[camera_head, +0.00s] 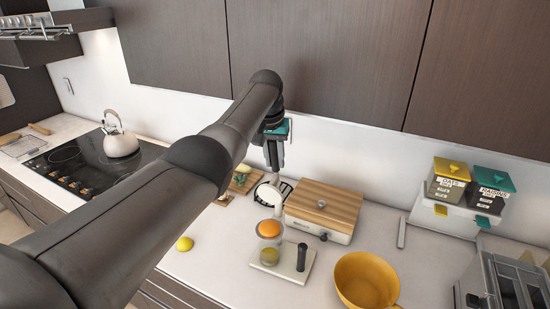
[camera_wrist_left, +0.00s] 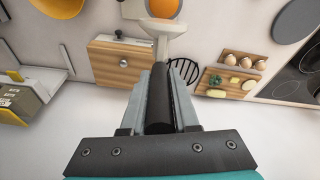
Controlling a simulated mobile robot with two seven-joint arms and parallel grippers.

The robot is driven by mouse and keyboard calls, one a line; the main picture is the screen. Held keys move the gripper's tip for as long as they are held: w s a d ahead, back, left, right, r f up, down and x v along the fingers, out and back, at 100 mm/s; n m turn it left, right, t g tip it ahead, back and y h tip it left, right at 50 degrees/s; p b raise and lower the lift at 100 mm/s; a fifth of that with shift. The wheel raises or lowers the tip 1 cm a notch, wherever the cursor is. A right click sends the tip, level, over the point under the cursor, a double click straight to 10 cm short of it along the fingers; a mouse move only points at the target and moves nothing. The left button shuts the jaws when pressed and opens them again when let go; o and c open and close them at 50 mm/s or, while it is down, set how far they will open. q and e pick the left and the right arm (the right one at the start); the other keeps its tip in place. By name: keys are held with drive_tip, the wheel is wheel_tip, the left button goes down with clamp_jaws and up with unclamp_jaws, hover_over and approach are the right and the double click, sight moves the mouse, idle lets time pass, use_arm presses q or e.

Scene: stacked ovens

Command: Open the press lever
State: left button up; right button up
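The citrus press has a pale base (camera_head: 290,264) with a glass holder and an orange (camera_head: 269,228) on top; the orange also shows at the top of the wrist view (camera_wrist_left: 163,8). Its white lever (camera_head: 268,192) stands raised behind the orange, tilted up toward my gripper. In the wrist view the lever's white head (camera_wrist_left: 165,28) leads to a black handle (camera_wrist_left: 159,100). My left gripper (camera_head: 274,152) has this handle between its fingers, which look closed against both sides. The arm hides part of the gripper in the head view. My right gripper is not in view.
A wooden-topped appliance (camera_head: 322,204) stands behind the press, and a yellow bowl (camera_head: 367,280) is to its right. A lemon (camera_head: 185,244) lies left. Storage boxes (camera_head: 469,186) and a toaster (camera_head: 505,285) are at right. Upper cabinets (camera_head: 320,55) hang close above the arm.

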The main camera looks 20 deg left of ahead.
sight(270, 186)
use_arm(q)
drive_tip(key=o, duration=0.4)
drive_tip(key=shift+w+f, duration=0.1)
drive_tip(key=shift+o, duration=0.2)
drive_tip(key=shift+r, duration=0.4)
drive_tip(key=b+v, duration=0.2)
drive_tip(key=v, duration=1.2)
drive_tip(key=shift+s+r, duration=0.25)
drive_tip(key=shift+s+d+f, duration=0.1)
